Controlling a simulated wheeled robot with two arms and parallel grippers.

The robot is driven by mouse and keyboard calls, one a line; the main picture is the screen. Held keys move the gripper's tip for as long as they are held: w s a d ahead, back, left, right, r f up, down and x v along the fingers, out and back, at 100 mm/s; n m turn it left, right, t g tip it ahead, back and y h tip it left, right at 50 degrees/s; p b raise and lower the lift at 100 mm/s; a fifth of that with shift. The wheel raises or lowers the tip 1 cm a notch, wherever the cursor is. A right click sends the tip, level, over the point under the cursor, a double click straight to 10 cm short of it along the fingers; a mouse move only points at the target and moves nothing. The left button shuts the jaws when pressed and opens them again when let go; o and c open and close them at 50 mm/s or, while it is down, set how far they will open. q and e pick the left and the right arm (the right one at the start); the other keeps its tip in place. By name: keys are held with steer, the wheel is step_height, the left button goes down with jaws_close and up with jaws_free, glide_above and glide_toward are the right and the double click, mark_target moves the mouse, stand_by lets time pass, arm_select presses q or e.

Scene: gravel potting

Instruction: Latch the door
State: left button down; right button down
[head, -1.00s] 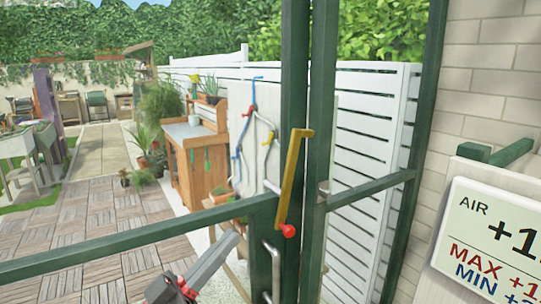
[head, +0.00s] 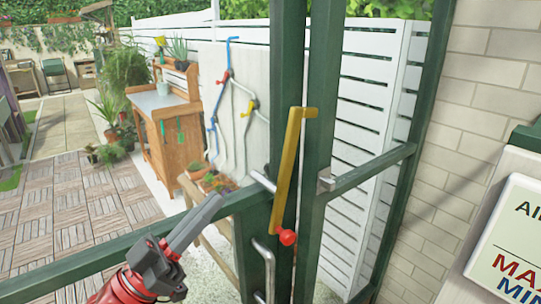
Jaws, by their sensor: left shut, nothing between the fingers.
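The green-framed door (head: 120,248) stands in front of me, its upright edge beside another green post (head: 321,70). A yellow latch bar (head: 286,180) stands nearly upright on the door's edge, leaning slightly right, with a short bent top end and a red knob (head: 286,237) at its bottom. A grey metal catch (head: 326,181) sits on the right post, apart from the knob. A metal pull handle (head: 266,268) is below. My left gripper (head: 214,202) is shut and empty, left of the latch and not touching it. My right gripper is not in view.
A white thermometer board (head: 510,235) stands at the right by a pale brick wall (head: 485,90).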

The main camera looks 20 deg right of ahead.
mark_target(288, 141)
arm_select(q)
steer(key=p+x, duration=0.2)
steer(key=x, duration=0.2)
steer(key=d+f+p+x, duration=0.1)
steer(key=p+x, duration=0.1)
steer(key=x, duration=0.2)
steer(key=f+p+x, duration=0.1)
steer(key=p+x, duration=0.1)
steer(key=x, duration=0.2)
steer(key=shift+w+d, duration=0.35)
steer(key=shift+d, duration=0.1)
steer(key=shift+w, duration=0.1)
